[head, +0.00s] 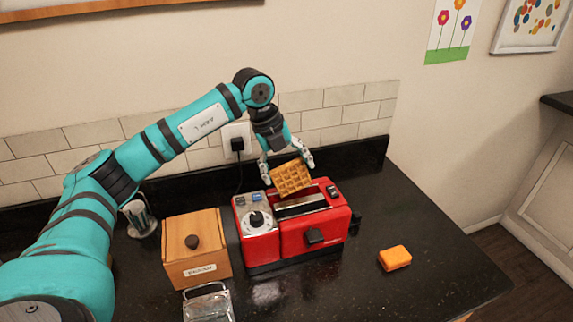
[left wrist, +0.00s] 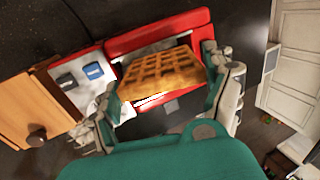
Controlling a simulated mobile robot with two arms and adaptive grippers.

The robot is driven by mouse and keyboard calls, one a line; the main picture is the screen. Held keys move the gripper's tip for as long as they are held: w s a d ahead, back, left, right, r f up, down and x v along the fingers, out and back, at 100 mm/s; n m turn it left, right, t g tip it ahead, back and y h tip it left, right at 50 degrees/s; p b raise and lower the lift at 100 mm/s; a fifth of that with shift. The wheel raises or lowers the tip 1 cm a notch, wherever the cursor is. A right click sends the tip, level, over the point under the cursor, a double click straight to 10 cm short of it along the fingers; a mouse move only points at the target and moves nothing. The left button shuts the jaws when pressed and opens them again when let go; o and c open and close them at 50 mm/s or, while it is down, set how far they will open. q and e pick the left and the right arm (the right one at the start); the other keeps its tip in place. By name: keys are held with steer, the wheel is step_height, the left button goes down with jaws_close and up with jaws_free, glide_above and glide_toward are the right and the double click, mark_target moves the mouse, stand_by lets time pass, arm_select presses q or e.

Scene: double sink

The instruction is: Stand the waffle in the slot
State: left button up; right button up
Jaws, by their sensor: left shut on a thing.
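The square golden waffle (head: 291,177) is held between the fingers of my left gripper (head: 287,168), just above the red toaster (head: 262,243). The waffle is tilted and partly overlaps the toaster's top in the head view. The dark slot (head: 301,205) shows below and in front of it. In the left wrist view the waffle (left wrist: 160,73) lies between the two fingers of my left gripper (left wrist: 165,85), over the toaster (left wrist: 150,36). The waffle hides much of the slot there. My right gripper is not in view.
A wooden box (head: 196,249) with a dark knob stands left of the toaster. A glass jar (head: 139,218) and a metal-framed container (head: 208,303) are near it. An orange sponge (head: 395,258) lies to the right. The black counter (head: 440,262) is clear around the sponge.

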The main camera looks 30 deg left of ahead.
mark_target(290, 193)
arm_select(q)
steer(key=shift+s+f+b, duration=0.1)
steer(key=shift+f+b, duration=0.3)
steer(key=shift+f, duration=0.65)
steer(key=shift+f+b, duration=0.25)
steer(key=shift+b, duration=0.2)
steer(key=shift+f+b, duration=0.4)
steer(key=shift+f, duration=0.2)
steer(key=shift+f+b, duration=0.3)
steer(key=shift+f, duration=0.4)
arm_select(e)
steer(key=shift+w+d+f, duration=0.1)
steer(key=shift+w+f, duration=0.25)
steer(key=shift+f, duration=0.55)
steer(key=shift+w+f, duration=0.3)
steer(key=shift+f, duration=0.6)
